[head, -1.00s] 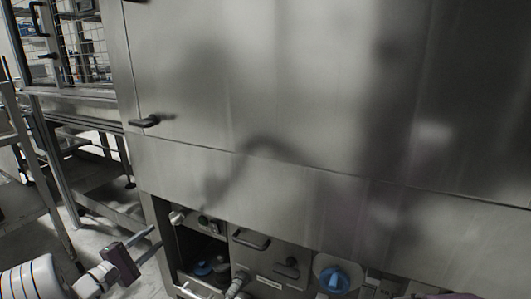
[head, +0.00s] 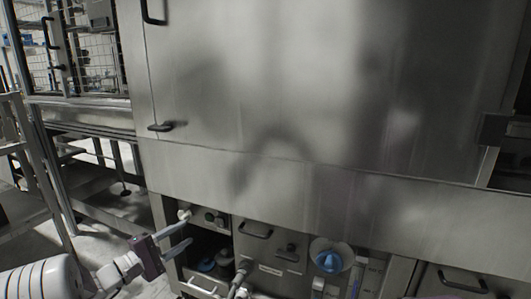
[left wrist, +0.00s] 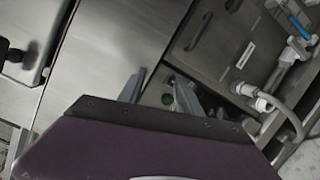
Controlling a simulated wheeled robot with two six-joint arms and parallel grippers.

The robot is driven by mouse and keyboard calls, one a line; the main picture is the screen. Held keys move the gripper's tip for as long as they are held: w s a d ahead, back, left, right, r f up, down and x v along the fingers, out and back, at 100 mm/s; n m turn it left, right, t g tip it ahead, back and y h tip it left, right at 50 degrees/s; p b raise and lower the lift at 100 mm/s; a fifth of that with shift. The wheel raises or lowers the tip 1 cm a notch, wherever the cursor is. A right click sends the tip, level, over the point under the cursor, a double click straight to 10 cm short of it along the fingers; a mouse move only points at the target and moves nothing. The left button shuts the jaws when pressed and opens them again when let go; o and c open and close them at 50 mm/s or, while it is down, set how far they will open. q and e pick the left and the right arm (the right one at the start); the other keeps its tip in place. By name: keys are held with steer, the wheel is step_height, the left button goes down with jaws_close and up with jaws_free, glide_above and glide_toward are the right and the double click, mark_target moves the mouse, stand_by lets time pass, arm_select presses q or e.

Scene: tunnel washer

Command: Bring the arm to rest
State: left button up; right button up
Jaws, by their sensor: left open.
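My left gripper (head: 176,241) is at the lower left of the head view, its arm coming in from the left edge. Its two fingers are apart with nothing between them. They are in front of the lower compartment of the washer (head: 270,100), a large steel cabinet. My right gripper is in neither view.
A blue knob (head: 329,258), drawer fronts with dark handles (head: 256,231) and a grey hose (head: 241,272) are low on the washer. A black door handle (head: 160,127) sticks out above. A steel rack frame (head: 62,190) stands at the left, with bare floor beside it.

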arm_select(q)
steer(key=s+d+r+m+g+h, duration=0.1)
steer(key=s+d+m+g+h, duration=0.2)
steer(key=d, duration=0.6)
steer(key=s+d+f+m+g+y+p, duration=0.1)
steer(key=s+d+f+m+g+y, duration=0.15)
steer(key=s+d+g, duration=0.45)
steer(key=s+d+f+m+g+y+p, duration=0.1)
steer(key=s+d+f+m+g+p, duration=0.25)
steer(key=s, duration=0.55)
steer(key=s+a+f+m+g+y+b, duration=0.1)
steer(key=s+a+f+m+g+y, duration=0.15)
steer(key=s+f+y, duration=0.5)
steer(key=s+a+f+m+t+y, duration=0.2)
steer(key=a+f+m+y, duration=0.1)
steer(key=a, duration=0.7)
step_height(320, 180, up, 38)
steer(key=w+p, duration=0.1)
steer(key=p, duration=3.6)
steer(key=shift+w+a+r+n+t+p, duration=0.25)
steer(key=shift+a+n+t+p, duration=0.1)
steer(key=shift+n+t+p, duration=0.1)
